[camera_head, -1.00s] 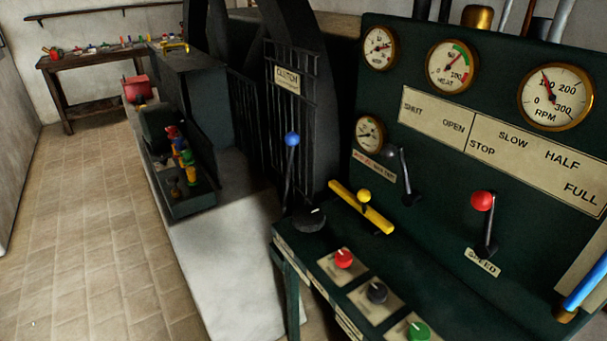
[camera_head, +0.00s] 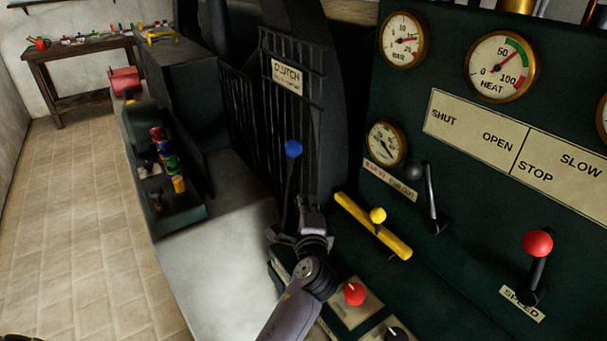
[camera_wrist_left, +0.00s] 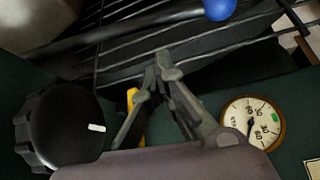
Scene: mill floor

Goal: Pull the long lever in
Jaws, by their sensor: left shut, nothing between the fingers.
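The long lever, a dark rod with a blue knob (camera_head: 293,149), stands upright by the clutch sign (camera_head: 286,75). In the left wrist view its blue knob (camera_wrist_left: 219,8) is at the top edge, with a dark rod running left from it. My left gripper (camera_head: 312,202) is just right of the rod's lower part in the head view, below the knob. In the left wrist view the left gripper's fingertips (camera_wrist_left: 163,64) are together and empty, below the rod; I cannot tell whether they touch it. My right gripper is not in view.
Right of my left gripper are a yellow bar (camera_head: 359,217), a black-knobbed lever (camera_head: 432,205) and a red-knobbed speed lever (camera_head: 536,262). A black dial (camera_wrist_left: 65,125) and a gauge (camera_wrist_left: 252,122) flank the gripper in the wrist view.

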